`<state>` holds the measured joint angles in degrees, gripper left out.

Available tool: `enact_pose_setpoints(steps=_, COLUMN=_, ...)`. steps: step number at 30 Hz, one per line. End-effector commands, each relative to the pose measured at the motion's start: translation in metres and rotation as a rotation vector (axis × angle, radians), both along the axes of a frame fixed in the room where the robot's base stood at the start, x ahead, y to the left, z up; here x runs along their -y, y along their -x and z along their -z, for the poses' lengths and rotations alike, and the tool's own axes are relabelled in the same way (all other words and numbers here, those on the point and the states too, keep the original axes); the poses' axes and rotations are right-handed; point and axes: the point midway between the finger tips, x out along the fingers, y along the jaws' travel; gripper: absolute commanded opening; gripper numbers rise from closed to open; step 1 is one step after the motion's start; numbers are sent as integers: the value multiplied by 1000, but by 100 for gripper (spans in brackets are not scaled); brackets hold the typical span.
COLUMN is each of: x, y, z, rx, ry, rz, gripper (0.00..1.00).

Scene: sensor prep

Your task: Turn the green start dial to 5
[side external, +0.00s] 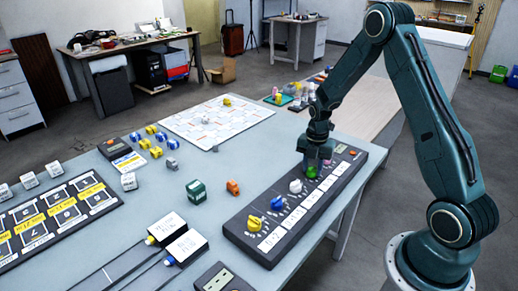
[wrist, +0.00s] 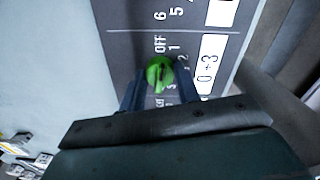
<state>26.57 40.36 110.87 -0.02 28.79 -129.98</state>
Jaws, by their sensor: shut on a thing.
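The green start dial (side external: 311,172) sits on the long dark control panel (side external: 236,230), towards its far end. My gripper (side external: 314,163) reaches down over it from above. In the wrist view the green dial (wrist: 159,68) lies between the two fingers of my gripper (wrist: 160,80), which is shut on it. Printed marks such as OFF, 1 and 2 show around the dial; a 5 seems to be on the lower side, partly hidden by the fingers. I cannot tell which mark the dial points to.
On the same panel stand a white dial (side external: 295,186), a blue one (side external: 277,203) and a yellow one (side external: 254,223). A green block (side external: 196,191) and an orange piece (side external: 233,187) lie on the table left of the panel. A white board (side external: 200,125) lies farther back.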

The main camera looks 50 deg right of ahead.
Motion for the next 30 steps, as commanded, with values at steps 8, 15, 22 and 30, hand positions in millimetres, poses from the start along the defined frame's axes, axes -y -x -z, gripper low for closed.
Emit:
enact_pose_setpoints(steps=8, x=0, y=0, z=0, rx=0, ry=1, rz=226, gripper=9)
enact_pose_setpoints(steps=15, x=0, y=0, z=0, rx=0, ry=1, rz=454, gripper=9)
enact_pose_setpoints(steps=22, x=0, y=0, z=0, rx=0, ry=1, rz=672, gripper=9)
enact_pose_setpoints(steps=30, x=0, y=0, z=0, rx=1, ry=1, rz=928, gripper=9)
